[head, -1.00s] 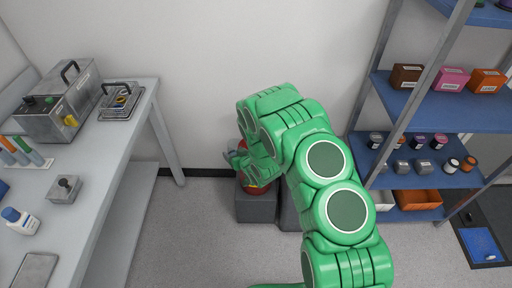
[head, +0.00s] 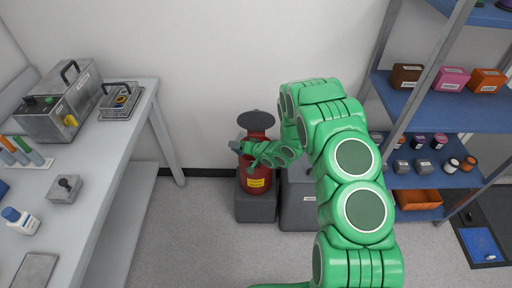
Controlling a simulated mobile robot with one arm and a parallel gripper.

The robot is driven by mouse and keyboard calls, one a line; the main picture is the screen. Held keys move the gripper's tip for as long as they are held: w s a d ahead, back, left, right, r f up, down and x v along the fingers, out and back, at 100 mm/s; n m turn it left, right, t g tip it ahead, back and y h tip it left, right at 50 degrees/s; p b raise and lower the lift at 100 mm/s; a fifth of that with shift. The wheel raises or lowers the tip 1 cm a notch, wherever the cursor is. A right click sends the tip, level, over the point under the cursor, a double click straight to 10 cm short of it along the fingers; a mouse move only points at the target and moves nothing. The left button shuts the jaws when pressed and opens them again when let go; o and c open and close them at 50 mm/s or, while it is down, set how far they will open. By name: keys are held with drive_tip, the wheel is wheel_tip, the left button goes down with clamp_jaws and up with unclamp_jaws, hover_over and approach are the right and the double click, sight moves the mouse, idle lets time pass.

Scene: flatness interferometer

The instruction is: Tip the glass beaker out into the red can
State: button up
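The red can (head: 257,184) with a yellow label stands upright on a grey block against the back wall. Its dark round lid (head: 257,122) shows above and behind its top and looks raised. My gripper (head: 239,147) is at the upper front of the can, pointing left, with my green arm reaching in from the right. A small grey shape shows at the fingertips, too small to identify. I cannot make out the glass beaker, nor whether the fingers are open or shut.
A grey bin (head: 298,207) stands right of the can's block (head: 256,209). A workbench (head: 92,150) with instruments is on the left, and a blue shelf unit (head: 440,107) is on the right. The floor between bench and block is clear.

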drive_tip(key=shift+f+m+g+y, duration=0.15)
drive_tip(key=shift+m+g+y, duration=0.15)
drive_tip(key=shift+m+y, duration=0.25)
drive_tip(key=shift+r+m+g+y, duration=0.35)
drive_tip(key=shift+r+m, duration=0.15)
drive_tip(key=shift+m, duration=0.15)
drive_tip(key=shift+f+m+y, duration=0.25)
drive_tip(key=shift+m+y, duration=0.05)
drive_tip(key=shift+m, duration=0.3)
drive_tip(key=shift+w+d+f+m+g+y, duration=0.2)
drive_tip(key=shift+w+d+m+g+y, duration=0.15)
drive_tip(key=shift+w+d+m+y, duration=0.25)
drive_tip(key=shift+r, duration=0.1)
drive_tip(key=shift+r+m, duration=0.35)
drive_tip(key=shift+m, duration=0.15)
drive_tip(key=shift+w+d+f+m+g+y+p, duration=0.25)
drive_tip(key=shift+f+m+g+y+p, duration=0.05)
drive_tip(key=shift+m+y, duration=0.3)
idle(0.5)
